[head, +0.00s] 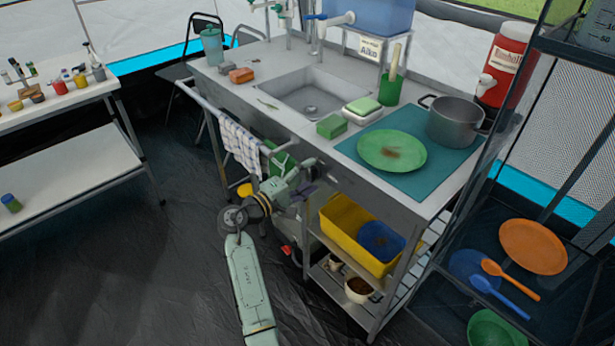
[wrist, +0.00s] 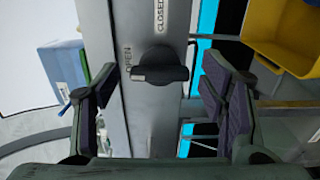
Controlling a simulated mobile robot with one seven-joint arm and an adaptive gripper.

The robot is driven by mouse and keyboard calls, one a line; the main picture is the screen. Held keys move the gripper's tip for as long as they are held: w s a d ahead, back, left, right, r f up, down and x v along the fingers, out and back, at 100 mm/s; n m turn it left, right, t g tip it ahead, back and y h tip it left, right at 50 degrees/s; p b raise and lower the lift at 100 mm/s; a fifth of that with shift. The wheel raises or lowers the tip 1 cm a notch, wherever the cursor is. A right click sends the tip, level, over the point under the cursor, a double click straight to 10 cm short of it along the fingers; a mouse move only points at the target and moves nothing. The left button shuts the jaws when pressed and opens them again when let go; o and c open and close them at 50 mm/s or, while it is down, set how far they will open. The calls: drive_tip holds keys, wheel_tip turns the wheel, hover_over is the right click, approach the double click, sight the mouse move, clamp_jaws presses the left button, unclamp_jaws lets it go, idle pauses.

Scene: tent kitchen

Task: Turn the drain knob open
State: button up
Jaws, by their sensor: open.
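The drain knob (wrist: 160,66) is a dark knob with a bar-shaped grip on a grey metal panel in the wrist view. The bar lies roughly across the picture. The word OPEN (wrist: 127,62) is printed at its left and CLOSED (wrist: 160,14) above it. My gripper (wrist: 156,82) is open, with one padded finger on each side of the knob and visible gaps between. In the head view my gripper (head: 303,190) is at the front of the sink counter (head: 262,118), below its top; the knob is hidden there.
A rail with a checked towel (head: 240,146) runs along the counter front, left of my gripper. A yellow bin (head: 343,222) stands on the shelf at right and shows in the wrist view (wrist: 285,42). The sink basin (head: 308,98) is above. Dark floor at left is clear.

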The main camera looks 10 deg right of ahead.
drive_tip(key=v, duration=1.2)
